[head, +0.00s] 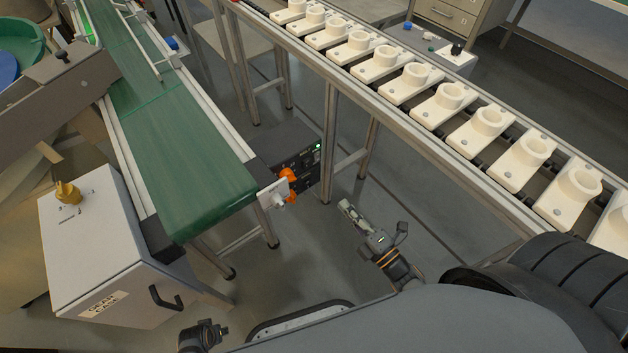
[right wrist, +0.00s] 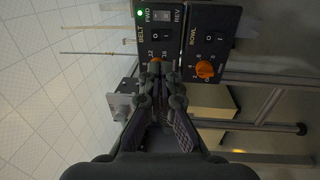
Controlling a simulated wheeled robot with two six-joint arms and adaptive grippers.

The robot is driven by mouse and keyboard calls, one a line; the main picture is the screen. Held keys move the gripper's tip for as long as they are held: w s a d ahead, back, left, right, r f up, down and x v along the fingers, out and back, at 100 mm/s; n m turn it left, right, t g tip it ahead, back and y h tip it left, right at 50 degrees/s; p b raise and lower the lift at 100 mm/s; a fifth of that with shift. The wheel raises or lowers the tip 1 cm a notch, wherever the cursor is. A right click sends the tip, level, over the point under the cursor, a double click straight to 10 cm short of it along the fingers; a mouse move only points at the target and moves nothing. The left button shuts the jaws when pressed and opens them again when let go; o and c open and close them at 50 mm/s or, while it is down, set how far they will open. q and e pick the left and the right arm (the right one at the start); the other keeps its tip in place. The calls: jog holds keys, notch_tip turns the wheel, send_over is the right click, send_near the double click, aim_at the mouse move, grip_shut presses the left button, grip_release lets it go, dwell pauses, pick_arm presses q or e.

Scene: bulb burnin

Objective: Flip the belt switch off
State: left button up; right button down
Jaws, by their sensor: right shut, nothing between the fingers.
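The black control box (head: 308,158) hangs at the end of the green belt. In the right wrist view its belt panel (right wrist: 143,42) carries a lit green lamp, a FWD/REV switch (right wrist: 162,16), the black belt switch (right wrist: 157,34) and an orange knob below. I cannot tell which way the belt switch is tipped. My right gripper (right wrist: 156,70) is shut and empty, its tips just below the belt switch, over the knob area. In the head view the right gripper (head: 346,207) is right of and below the box. My left gripper (head: 205,335) shows at the bottom edge, fingers unclear.
The bowl panel (right wrist: 215,40) with its own switch and orange knob (right wrist: 205,69) is beside the belt panel. A white bracket (head: 272,194) sticks out at the belt's end. A rail with several white sockets (head: 450,97) runs along the right. A grey cabinet (head: 95,240) stands left.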

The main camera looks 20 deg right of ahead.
aim_at(307, 162)
jog(key=shift+a+r, duration=0.1)
jog(key=shift+r, duration=0.25)
jog(key=x, duration=1.3)
jog(key=shift+w+r+p, duration=0.15)
jog(key=shift+w+p, duration=0.05)
jog(key=shift+p, duration=0.1)
pick_arm(q)
jog(key=shift+s+a+f, duration=0.1)
jog(key=shift+s+f, duration=0.05)
jog(key=shift+f, duration=0.1)
pick_arm(e)
jog(key=shift+w+a, duration=0.1)
jog(key=shift+w, duration=0.15)
